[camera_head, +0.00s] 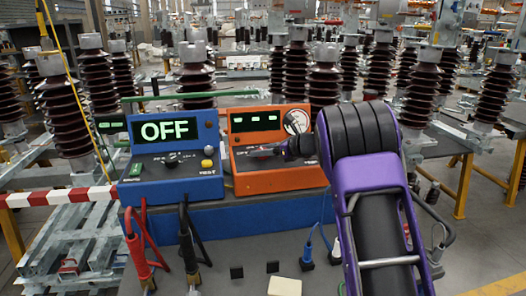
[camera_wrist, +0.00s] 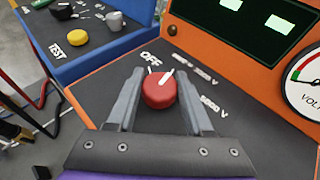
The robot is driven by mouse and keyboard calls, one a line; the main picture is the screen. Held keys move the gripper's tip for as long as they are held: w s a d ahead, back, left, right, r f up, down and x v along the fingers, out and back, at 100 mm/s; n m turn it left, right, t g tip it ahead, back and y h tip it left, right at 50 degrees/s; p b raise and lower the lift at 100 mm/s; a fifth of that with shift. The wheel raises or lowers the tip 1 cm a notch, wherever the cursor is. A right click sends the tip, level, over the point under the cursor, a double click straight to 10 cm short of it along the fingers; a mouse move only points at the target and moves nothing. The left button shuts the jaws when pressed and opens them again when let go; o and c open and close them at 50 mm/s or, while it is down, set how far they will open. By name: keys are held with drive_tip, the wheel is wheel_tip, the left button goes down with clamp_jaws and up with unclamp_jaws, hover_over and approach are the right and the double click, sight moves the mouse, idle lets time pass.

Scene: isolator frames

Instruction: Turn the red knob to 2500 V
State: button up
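In the head view my gripper (camera_head: 287,150) reaches the orange device's front from the right and the knob is hidden. The orange device's display (camera_head: 254,120) shows only green blocks.
A blue device (camera_head: 175,155) with an OFF display, dark knob and yellow button stands just left of the orange one. Red and black cables (camera_head: 139,250) hang before it. A volt gauge (camera_head: 296,121) is on the orange device. Insulators stand behind.

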clamp_jaws()
drive_tip(key=shift+b, duration=0.3)
drive_tip(key=m+t+h+b, duration=0.1)
drive_tip(key=b, duration=0.1)
drive_tip(key=m+t+h+b, duration=0.1)
drive_tip(key=m+b, duration=0.1)
drive_tip(key=shift+f+t+h, duration=0.25)
drive_tip(key=shift+t+h, duration=0.05)
drive_tip(key=shift+r+m+t+h+b, duration=0.15)
drive_tip(key=shift+m+t+h+b, duration=0.65)
drive_tip(key=shift+m+h+b, duration=0.6)
drive_tip(key=shift+m+h, duration=0.3)
drive_tip(key=o, duration=0.7)
unclamp_jaws()
